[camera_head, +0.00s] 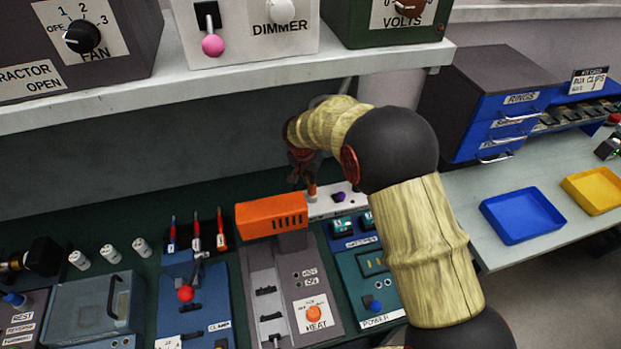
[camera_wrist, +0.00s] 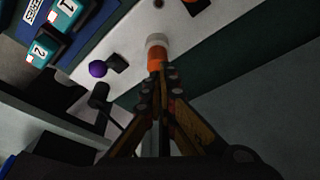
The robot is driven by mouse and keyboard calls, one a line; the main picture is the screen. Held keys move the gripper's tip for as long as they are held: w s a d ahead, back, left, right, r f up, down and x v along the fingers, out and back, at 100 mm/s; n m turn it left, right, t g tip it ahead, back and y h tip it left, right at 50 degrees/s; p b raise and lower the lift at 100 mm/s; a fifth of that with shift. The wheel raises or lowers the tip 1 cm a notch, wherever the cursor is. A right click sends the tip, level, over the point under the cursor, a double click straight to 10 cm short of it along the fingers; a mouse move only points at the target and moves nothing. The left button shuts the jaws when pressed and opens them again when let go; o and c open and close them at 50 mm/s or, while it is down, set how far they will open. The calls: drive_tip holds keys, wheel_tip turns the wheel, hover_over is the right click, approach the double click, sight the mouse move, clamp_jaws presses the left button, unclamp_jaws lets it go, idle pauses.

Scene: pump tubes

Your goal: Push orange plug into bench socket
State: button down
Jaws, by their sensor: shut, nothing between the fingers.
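The orange plug (camera_wrist: 157,53) has a pale grey end that meets or nearly meets the white socket strip (camera_wrist: 130,60) in the wrist view. In the head view the plug (camera_head: 312,190) stands at the left part of the white strip (camera_head: 325,205). My gripper (camera_wrist: 159,75) is shut with its fingertips together right at the back end of the plug. In the head view my gripper (camera_head: 301,172) is above the plug, partly dark. Whether the plug is fully seated cannot be told.
A purple knob (camera_head: 338,197) is on the strip right of the plug. An orange-topped heat unit (camera_head: 271,215) stands just in front of it to the left. The shelf edge (camera_head: 230,88) runs above. Blue (camera_head: 523,215) and yellow (camera_head: 596,189) trays lie at right.

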drive_tip(key=shift+f, duration=0.35)
drive_tip(key=shift+r, duration=0.1)
